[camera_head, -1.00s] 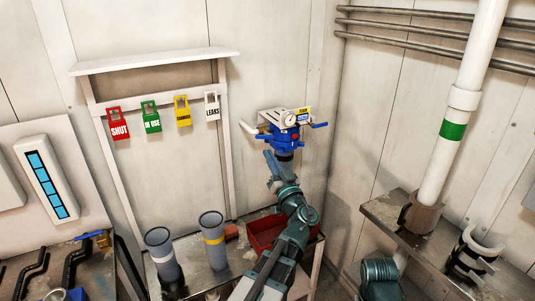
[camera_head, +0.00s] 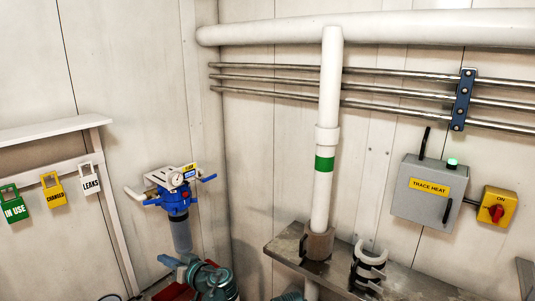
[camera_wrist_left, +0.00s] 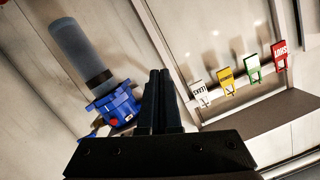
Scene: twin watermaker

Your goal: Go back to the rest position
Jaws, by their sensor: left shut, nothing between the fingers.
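My left gripper (camera_head: 170,262) is low in the head view, at the end of my teal arm. It is shut and empty, just below the blue filter unit (camera_head: 174,199). The unit has a gauge on top and a translucent cylinder hanging below. In the left wrist view the two dark fingers (camera_wrist_left: 160,88) lie together, with the blue filter head (camera_wrist_left: 115,106) to their left and nothing between them. My right gripper is out of the picture; only a bit of teal shows at the bottom edge.
Hanging tags (camera_head: 54,190) show at the left, under a white shelf (camera_head: 50,130). A metal bench (camera_head: 345,273) holds a white pipe (camera_head: 324,160) with a green band. A grey trace heat box (camera_head: 428,190) and a yellow-red switch (camera_head: 495,208) are on the right wall.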

